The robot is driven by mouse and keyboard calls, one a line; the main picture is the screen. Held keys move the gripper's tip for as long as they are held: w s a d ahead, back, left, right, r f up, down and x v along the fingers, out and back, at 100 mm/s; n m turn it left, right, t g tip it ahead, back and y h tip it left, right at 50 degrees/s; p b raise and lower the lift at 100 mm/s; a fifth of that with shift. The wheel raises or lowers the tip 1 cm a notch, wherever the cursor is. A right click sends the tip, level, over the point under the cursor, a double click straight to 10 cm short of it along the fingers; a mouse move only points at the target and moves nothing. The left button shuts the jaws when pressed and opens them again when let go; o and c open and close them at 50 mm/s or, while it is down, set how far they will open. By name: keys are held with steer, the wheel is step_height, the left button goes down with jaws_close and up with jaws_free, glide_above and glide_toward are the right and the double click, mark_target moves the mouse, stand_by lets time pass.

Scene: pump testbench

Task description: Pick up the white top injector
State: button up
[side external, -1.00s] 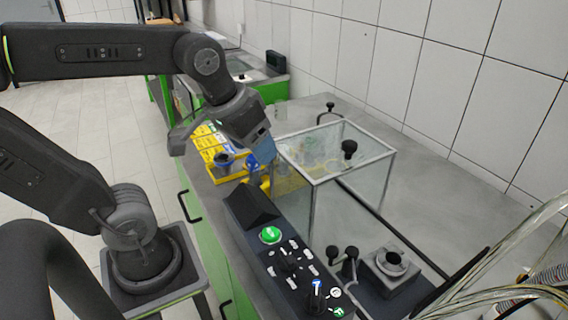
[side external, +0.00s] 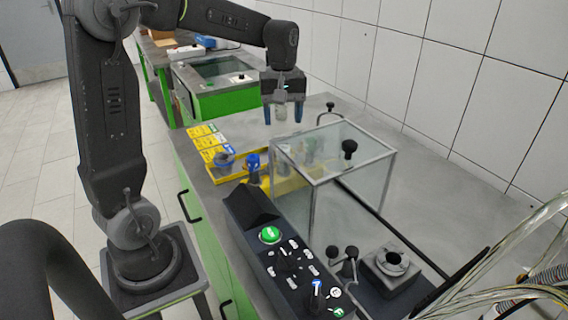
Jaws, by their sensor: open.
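My gripper (side external: 283,116) is open, pointing down above the back of the bench, behind the glass box. A small pale shape (side external: 281,112) shows between its dark fingers; I cannot tell if it is part of the gripper or a separate thing. A blue-topped injector (side external: 253,164) stands upright at the near left corner of the glass box. Behind the glass, a greenish top (side external: 310,147) and other pale shapes show, blurred by the panes. I cannot make out for certain which one is the white top injector.
The glass box (side external: 352,181) with a black knob stands mid-bench. A yellow tray (side external: 229,176) with labelled compartments lies left of it. A black control panel (side external: 290,265) with a green button is in front. Bare bench (side external: 430,185) lies to the right.

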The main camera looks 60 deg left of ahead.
steer(key=f, duration=0.8)
steer(key=shift+s+d+f, duration=0.1)
steer(key=shift+d+f, duration=0.05)
steer(key=shift+d, duration=0.1)
steer(key=shift+c, duration=0.3)
jaws_close()
